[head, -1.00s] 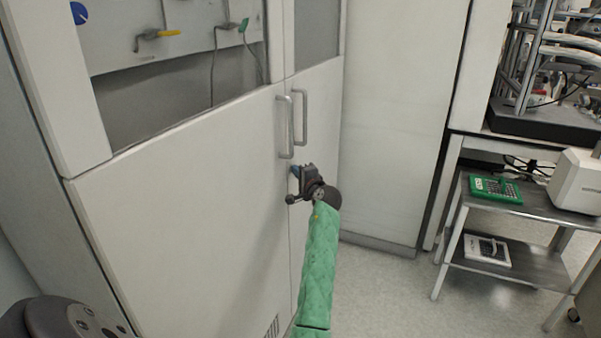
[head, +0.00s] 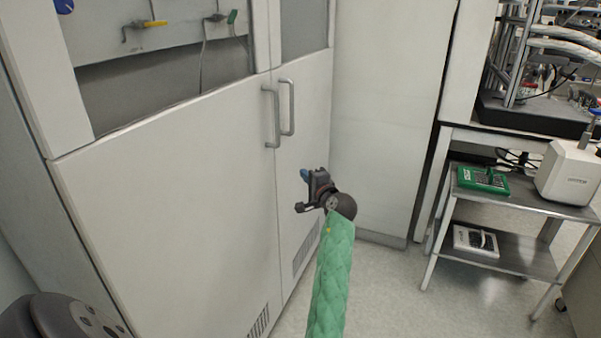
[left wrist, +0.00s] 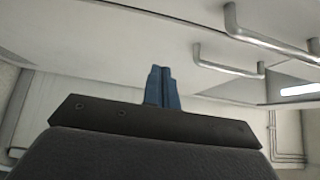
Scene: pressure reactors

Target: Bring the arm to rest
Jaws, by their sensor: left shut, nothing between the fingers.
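My left gripper (head: 305,174) is in front of the lower right door of the white cabinet (head: 165,215), below the two door handles. In the left wrist view its blue fingers (left wrist: 162,85) are together with nothing between them. The arm behind it wears a green quilted sleeve (head: 331,275). The two metal handles, left (head: 271,118) and right (head: 288,108), stand clear of the gripper. They also show at the upper right of the left wrist view (left wrist: 228,66). Both cabinet doors look closed. My right gripper is not in view.
A two-tier metal trolley (head: 520,264) stands at right with a green device (head: 482,180) and a white machine (head: 568,172) on top. A white panel (head: 385,120) stands right of the cabinet. Pale floor (head: 385,290) is open between cabinet and trolley.

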